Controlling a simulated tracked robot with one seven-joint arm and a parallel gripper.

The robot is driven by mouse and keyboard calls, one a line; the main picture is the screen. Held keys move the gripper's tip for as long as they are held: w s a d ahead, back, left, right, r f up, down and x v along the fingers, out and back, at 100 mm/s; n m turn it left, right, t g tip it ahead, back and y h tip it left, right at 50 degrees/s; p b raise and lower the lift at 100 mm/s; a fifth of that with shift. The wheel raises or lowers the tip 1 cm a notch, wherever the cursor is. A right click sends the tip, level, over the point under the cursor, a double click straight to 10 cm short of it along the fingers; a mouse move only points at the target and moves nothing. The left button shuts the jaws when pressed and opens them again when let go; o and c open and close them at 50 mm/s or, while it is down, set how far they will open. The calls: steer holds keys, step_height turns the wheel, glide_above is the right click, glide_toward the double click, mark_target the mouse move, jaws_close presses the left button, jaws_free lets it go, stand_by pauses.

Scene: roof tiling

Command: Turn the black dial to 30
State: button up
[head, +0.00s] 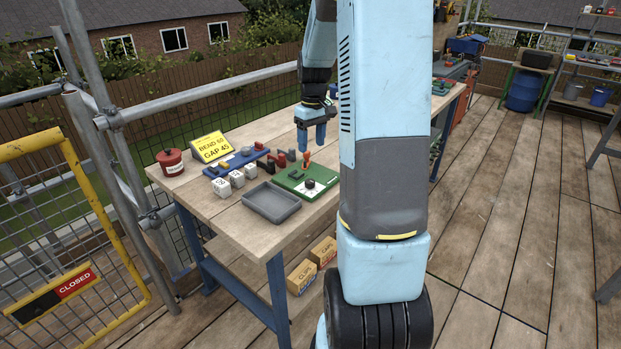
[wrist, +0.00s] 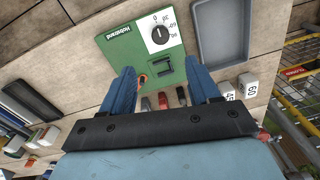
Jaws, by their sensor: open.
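The black dial (head: 310,184) sits on a white scale plate on a green board (head: 290,183) on the workbench. In the wrist view the black dial (wrist: 160,35) is near the top, with 0 and other numbers around it; its exact setting is too small to read. My gripper (head: 316,146) hangs above the bench, behind the green board in the head view. In the wrist view my gripper (wrist: 160,72) has its blue fingers apart with nothing between them. The dial lies beyond the fingertips, untouched.
A grey tray (head: 272,203) stands beside the board. White numbered blocks (head: 237,178), a blue rack (head: 236,162), a red tin (head: 170,162) and a yellow sign (head: 211,147) reading "BEND 60 GAP 45" are on the bench. Upright red and dark pieces stand near the board.

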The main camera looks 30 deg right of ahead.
mark_target(310, 181)
steer(key=f, duration=1.3)
steer(key=shift+s+a, duration=0.1)
steer(key=shift+a, duration=0.2)
steer(key=c, duration=1)
